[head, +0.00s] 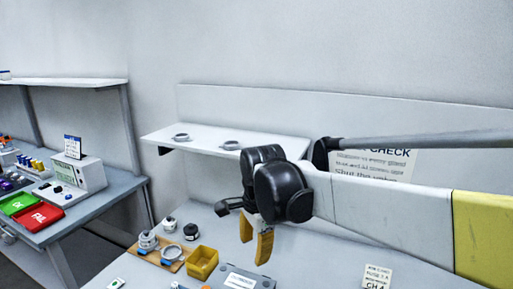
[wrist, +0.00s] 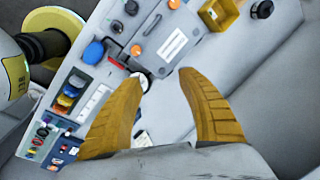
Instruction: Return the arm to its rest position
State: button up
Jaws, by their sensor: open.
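My gripper (head: 257,242) hangs at the end of my arm above the bench in the head view. Its two yellow fingers also show in the wrist view (wrist: 165,110), spread apart with nothing between them. The fingers point down toward the white bench top (head: 205,222). My arm reaches in from the right edge of the head view, in front of the wall panel and the sign. No object is held.
A yellow bin (head: 202,263), a wooden board (head: 160,254) with sensor parts, and a grey case (head: 243,279) lie below. A shelf (head: 200,139) runs behind the gripper. A second bench (head: 85,212) with green and red trays stands left.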

jog(key=s+d+f+n+t, duration=0.2)
jog(key=s+d+n+t, duration=0.3)
jog(key=s+d+n, duration=0.6)
jog(key=s+d, duration=0.6)
jog(key=d, duration=0.3)
jog(key=shift+n+h, duration=0.4)
